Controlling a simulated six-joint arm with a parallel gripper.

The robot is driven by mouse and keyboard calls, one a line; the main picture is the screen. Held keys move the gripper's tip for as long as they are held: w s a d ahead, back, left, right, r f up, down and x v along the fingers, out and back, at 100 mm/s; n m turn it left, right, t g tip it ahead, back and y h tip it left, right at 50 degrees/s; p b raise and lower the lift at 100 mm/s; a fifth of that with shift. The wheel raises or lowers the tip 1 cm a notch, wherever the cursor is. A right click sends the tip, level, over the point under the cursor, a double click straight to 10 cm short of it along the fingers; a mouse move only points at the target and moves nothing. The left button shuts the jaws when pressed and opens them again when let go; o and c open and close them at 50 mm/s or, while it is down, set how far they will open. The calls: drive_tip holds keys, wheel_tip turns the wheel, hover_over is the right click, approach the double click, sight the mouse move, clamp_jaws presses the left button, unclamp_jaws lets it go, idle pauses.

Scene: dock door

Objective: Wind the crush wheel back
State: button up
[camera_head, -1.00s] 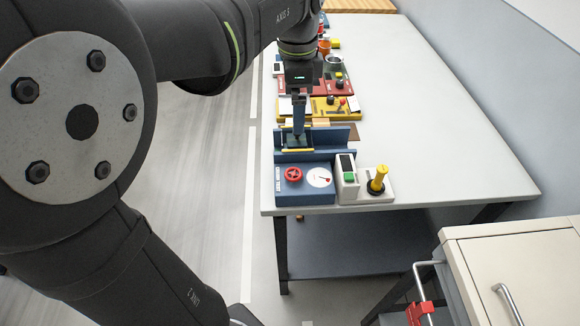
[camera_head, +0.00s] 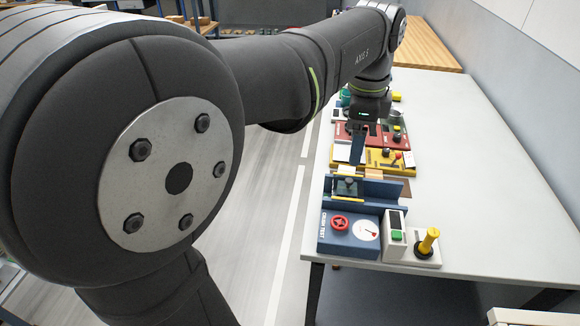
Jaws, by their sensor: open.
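The red crush wheel (camera_head: 340,223) sits on top of a blue box (camera_head: 348,240) lettered as a crush test, at the near end of the table. A round white dial (camera_head: 366,230) with a red mark is beside the wheel on its right. Behind the box is a blue walled fixture (camera_head: 385,190) with a dark block (camera_head: 347,187) in it. My gripper (camera_head: 355,165) points down above and behind this fixture, apart from the wheel. Its jaws are open, though the fingertips are small and seen side-on here.
Right of the box stand a pale unit with a green button (camera_head: 397,237) and a yellow-handled lever (camera_head: 428,241). Behind the fixture are a yellow panel (camera_head: 375,158) and a red panel (camera_head: 350,134). The white table (camera_head: 470,160) is clear to the right.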

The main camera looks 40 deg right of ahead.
sight(339, 222)
drive_tip(key=f+m, duration=0.2)
drive_tip(key=f, duration=0.6)
drive_tip(key=f+m, duration=0.2)
drive_tip(key=f, duration=0.6)
drive_tip(key=f+m, duration=0.3)
drive_tip(key=f, duration=0.5)
drive_tip(key=shift+w+a, duration=0.1)
drive_tip(key=shift+a, duration=0.1)
drive_tip(key=c, duration=1)
drive_tip(key=shift+n, duration=0.4)
drive_tip(key=n, duration=0.5)
drive_tip(key=shift+n, duration=0.3)
drive_tip(key=n, duration=0.6)
drive_tip(key=shift+n, duration=0.3)
